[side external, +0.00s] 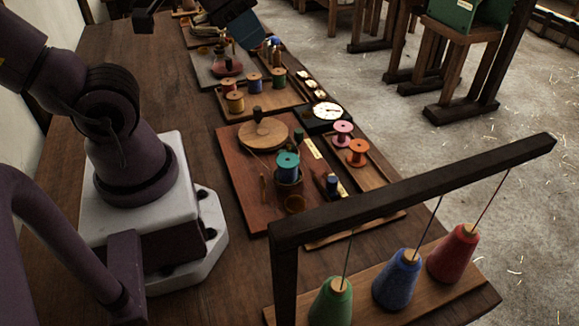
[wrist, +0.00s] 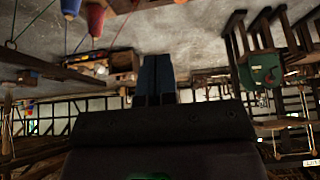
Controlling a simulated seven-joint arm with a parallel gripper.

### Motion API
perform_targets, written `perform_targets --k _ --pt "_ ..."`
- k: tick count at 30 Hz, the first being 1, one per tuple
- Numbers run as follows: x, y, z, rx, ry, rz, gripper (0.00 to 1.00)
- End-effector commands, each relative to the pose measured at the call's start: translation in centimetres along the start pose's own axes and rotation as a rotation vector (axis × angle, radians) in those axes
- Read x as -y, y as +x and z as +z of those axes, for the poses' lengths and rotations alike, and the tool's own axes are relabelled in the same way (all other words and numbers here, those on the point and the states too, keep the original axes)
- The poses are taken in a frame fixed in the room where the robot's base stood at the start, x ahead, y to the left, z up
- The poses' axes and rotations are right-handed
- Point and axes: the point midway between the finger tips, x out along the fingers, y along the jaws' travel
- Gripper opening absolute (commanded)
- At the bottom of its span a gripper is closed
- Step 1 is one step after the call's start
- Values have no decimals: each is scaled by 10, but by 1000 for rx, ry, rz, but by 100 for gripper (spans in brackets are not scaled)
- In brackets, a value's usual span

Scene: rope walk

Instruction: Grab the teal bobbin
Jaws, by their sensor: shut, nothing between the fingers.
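The teal bobbin (side external: 288,161) stands upright on a reddish-brown wooden board (side external: 240,180), close to a round wooden disc (side external: 263,134). I cannot make out the bobbin in the wrist view. My gripper (side external: 262,44) is at the top of the side view, beyond the trays and well apart from the bobbin. In the wrist view its blue fingers (wrist: 155,78) lie together, shut with nothing between them.
A tray (side external: 262,103) of several small spools lies beyond the board. A white dial (side external: 327,111), a pink spool (side external: 342,132) and an orange spool (side external: 357,152) stand to its right. A dark beam frame (side external: 420,190) over green, blue and red cones blocks the near side.

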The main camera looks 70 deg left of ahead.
Motion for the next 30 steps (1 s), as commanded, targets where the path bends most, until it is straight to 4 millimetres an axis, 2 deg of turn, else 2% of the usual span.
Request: perform_targets --k 8,9,14,18,24,30 --pt "0 0 0 0 0 0 0" --pt "0 0 0 0 0 0 5" --pt "1 11 2 53 -4 -1 41" --pt "5 41 7 197 -26 2 72" --pt "14 102 16 403 -49 6 72" --pt "25 158 30 533 -52 3 72"
